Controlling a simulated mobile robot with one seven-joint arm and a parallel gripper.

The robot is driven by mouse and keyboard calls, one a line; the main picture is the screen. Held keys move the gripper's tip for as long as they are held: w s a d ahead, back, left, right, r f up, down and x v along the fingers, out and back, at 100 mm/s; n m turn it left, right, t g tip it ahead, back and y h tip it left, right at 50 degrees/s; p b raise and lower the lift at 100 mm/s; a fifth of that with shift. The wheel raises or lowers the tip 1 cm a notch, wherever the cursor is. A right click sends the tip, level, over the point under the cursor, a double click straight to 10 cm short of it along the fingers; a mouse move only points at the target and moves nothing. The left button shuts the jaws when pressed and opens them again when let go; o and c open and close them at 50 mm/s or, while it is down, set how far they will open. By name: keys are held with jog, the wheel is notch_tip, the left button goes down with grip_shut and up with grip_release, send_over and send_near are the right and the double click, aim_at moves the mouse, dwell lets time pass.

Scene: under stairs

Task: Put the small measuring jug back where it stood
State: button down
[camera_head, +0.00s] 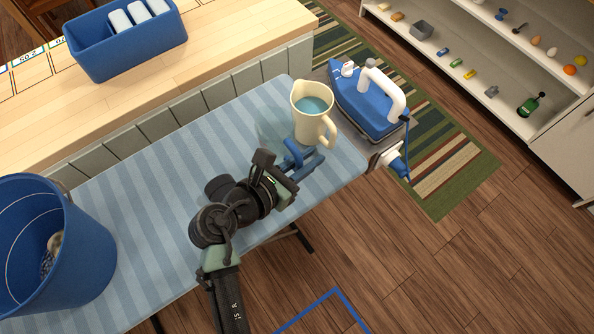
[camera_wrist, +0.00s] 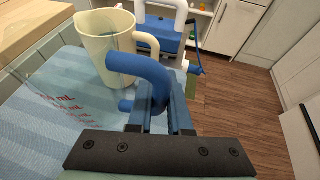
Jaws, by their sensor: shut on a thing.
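The small measuring jug has a clear body with red mL marks (camera_wrist: 62,108) and a blue handle (camera_wrist: 150,70). In the head view its blue handle (camera_head: 303,160) shows just in front of the cream jug (camera_head: 309,116), while its clear body is hard to make out against the striped cover. My gripper (camera_head: 289,168) is shut on the blue handle; the fingers (camera_wrist: 162,103) show around it in the wrist view. The clear body lies to the left of the fingers there. I cannot tell whether its base touches the ironing board (camera_head: 150,215).
The cream jug holds bluish liquid and stands close beyond the handle. A blue iron (camera_head: 365,105) stands at the board's right end. A blue bucket (camera_head: 85,265) is at the left. A wooden counter (camera_head: 215,50) carries a blue caddy (camera_head: 125,50). The board's middle is clear.

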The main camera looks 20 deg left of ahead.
notch_tip(320, 180, down, 7)
jog(key=shift+r+b, duration=0.1)
jog(key=shift+b, duration=0.3)
jog(key=shift+f, duration=0.2)
jog(key=c, duration=0.8)
grip_release()
jog(key=shift+c, duration=0.2)
